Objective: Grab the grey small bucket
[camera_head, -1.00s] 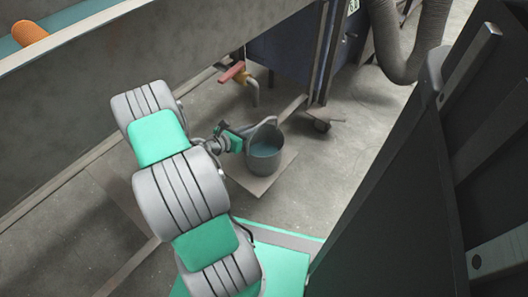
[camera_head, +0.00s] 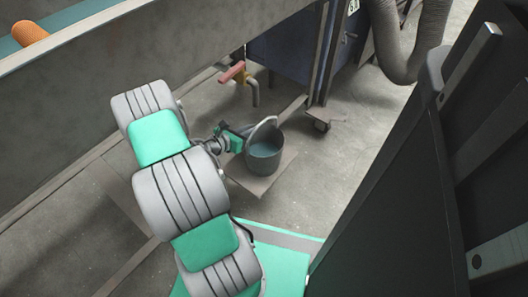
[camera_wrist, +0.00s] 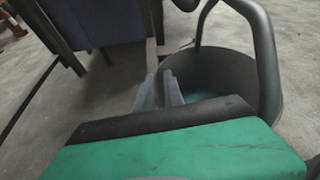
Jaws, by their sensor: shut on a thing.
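The grey small bucket (camera_head: 265,158) stands on a flat floor piece, with blue-green contents and its handle raised. My gripper (camera_head: 246,130) is at the bucket's left side, by the raised handle. In the wrist view, the bucket (camera_wrist: 240,75) fills the right side, with its curved handle arching over the opening. My gripper's fingers (camera_wrist: 160,88) are close together at the bucket's near left rim. The exact contact between fingers and bucket is partly hidden.
A flat plate (camera_head: 258,187) lies under the bucket. A tap with a red handle (camera_head: 232,72) sticks out behind it. A caster (camera_head: 321,126) and metal frame stand at the back right. A dark panel (camera_head: 420,200) fills the right side. Open floor lies right of the bucket.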

